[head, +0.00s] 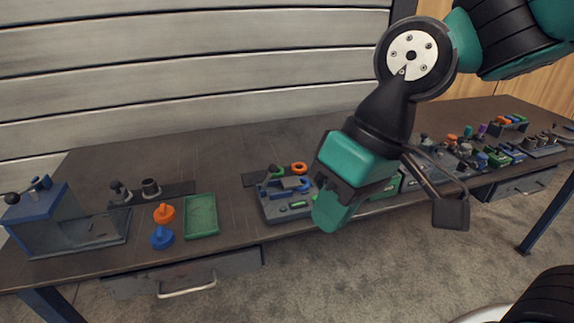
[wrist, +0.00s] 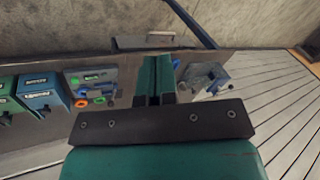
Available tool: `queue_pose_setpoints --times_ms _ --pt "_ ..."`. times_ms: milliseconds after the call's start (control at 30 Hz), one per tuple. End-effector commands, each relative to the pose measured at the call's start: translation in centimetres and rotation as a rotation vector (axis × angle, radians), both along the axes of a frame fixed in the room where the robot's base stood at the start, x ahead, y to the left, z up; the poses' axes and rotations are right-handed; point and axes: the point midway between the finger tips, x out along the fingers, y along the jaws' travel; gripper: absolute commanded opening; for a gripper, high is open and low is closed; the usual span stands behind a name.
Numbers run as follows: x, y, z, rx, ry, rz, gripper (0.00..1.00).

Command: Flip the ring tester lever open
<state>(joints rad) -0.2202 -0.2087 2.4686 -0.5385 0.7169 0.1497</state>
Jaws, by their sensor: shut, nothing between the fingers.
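I cannot tell for certain which fixture is the ring tester. A small black-knobbed lever (head: 271,171) stands at the back of a grey fixture plate (head: 272,212), beside an orange ring (head: 299,168). The plate also shows in the wrist view (wrist: 103,76). A blue bench device (head: 45,208) at the far left also carries a black-balled lever (head: 13,198); this device shows in the wrist view (wrist: 205,75) too. My gripper (head: 326,222) is shut and empty. In the head view it hangs in front of the grey plate's right side and hides what lies behind it.
A green tray (head: 201,216), an orange knobbed part (head: 164,213) and a blue one (head: 162,237) lie left of the plate. Labelled bins (wrist: 40,90) stand on the plate's other side. Several small parts crowd the bench's right end. The back middle is clear.

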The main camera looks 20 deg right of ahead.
Motion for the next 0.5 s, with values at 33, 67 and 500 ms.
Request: queue_pose_setpoints --times_ms 33,67,500 --pt "2.5 0.4 0.7 0.023 0.046 -0.088 0.00" --pt "4.1 0.6 0.9 0.040 0.078 -0.152 0.00" --pt "28.7 -5.5 -4.2 0.369 0.815 -1.204 0.00"
